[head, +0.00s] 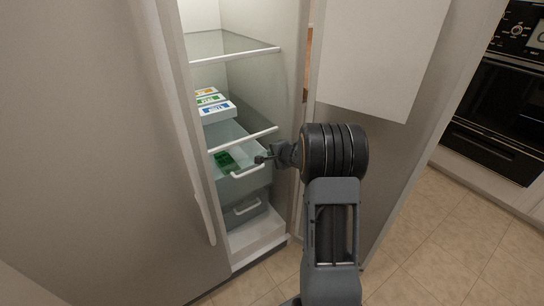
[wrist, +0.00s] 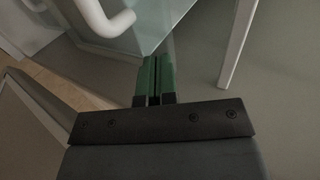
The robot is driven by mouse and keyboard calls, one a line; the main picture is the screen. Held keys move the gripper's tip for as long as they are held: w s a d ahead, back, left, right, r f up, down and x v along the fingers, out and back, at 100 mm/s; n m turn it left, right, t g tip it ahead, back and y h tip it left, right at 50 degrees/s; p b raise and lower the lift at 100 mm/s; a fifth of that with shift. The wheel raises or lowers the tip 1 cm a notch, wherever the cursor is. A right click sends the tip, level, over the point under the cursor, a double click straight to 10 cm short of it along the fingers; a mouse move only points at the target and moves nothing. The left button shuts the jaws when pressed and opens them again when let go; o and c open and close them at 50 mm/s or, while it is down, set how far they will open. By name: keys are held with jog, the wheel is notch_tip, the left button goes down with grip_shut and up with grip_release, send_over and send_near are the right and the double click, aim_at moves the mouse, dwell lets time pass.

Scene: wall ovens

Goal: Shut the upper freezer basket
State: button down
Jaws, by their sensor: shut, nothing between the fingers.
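The upper freezer basket (head: 246,183) is a clear grey bin with a white bar handle (head: 247,172). It stands out a little further forward than the lower basket. A green object (head: 224,162) lies inside it. My gripper (head: 260,159) is shut and empty, close to the basket's front at the right end of the handle. In the wrist view my gripper's green fingertips (wrist: 154,78) are together, with a white curved handle (wrist: 106,20) to their upper left. I cannot tell whether the fingertips touch the basket.
The lower basket (head: 240,217) sits beneath with its own white handle. Glass shelves (head: 235,55) with white front edges are above, one holding several labelled boxes (head: 215,108). The open door (head: 385,50) stands to the right, beside my arm. Wall ovens (head: 500,95) are at far right.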

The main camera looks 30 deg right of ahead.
jog(key=shift+w, duration=0.15)
jog(key=w+p, duration=0.2)
jog(key=p, duration=0.1)
jog(key=w+p, duration=0.1)
jog(key=shift+w+a+r, duration=0.2)
jog(key=shift+w+r, duration=0.15)
jog(key=shift+w, duration=0.05)
jog(key=shift+w+f+p, duration=0.2)
jog(key=shift+w+p, duration=0.25)
jog(key=shift+p, duration=0.05)
jog(key=shift+a, duration=0.1)
